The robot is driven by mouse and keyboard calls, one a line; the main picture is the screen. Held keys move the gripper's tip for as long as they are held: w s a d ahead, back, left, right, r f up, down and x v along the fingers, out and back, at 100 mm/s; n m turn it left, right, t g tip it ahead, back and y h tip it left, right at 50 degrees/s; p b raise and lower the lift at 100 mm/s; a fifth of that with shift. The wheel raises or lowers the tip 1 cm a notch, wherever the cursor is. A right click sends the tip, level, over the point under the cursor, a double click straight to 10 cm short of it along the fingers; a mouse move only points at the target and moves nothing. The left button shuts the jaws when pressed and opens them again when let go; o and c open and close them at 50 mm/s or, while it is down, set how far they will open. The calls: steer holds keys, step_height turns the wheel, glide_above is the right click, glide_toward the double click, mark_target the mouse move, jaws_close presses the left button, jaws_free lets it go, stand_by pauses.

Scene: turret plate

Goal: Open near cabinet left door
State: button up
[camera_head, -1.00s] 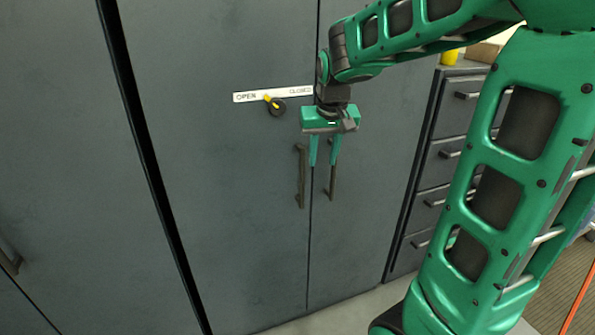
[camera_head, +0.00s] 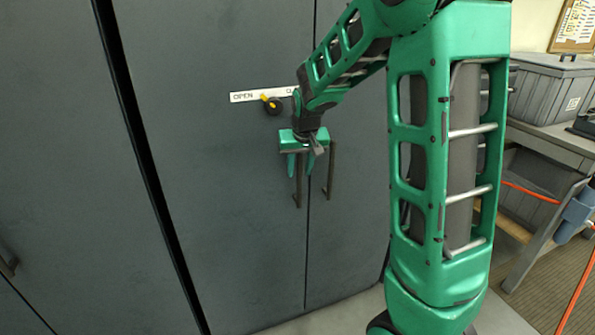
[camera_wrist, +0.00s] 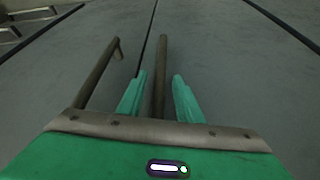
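The near cabinet's left door (camera_head: 230,210) is dark grey and shut against the right door (camera_head: 345,230). Its dark bar handle (camera_head: 297,190) stands upright near the seam, partly hidden by my gripper. My gripper (camera_head: 301,168) is green, points down and is in front of this handle. In the wrist view my gripper's fingers (camera_wrist: 158,98) are apart, with the left door's handle (camera_wrist: 161,70) running between them. Gaps show, so the fingers do not look closed on it. The right door's handle (camera_head: 331,170) is just to the right.
A latch knob (camera_head: 273,105) with a yellow pointer sits beside an OPEN/CLOSED label (camera_head: 243,97) above the handles; the pointer is toward OPEN. A table with a grey bin (camera_head: 550,85) stands at the right. Floor in front is clear.

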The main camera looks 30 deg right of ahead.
steer(key=shift+w+d+f, duration=0.1)
steer(key=shift+f, duration=0.25)
steer(key=shift+c, duration=0.5)
jaws_close()
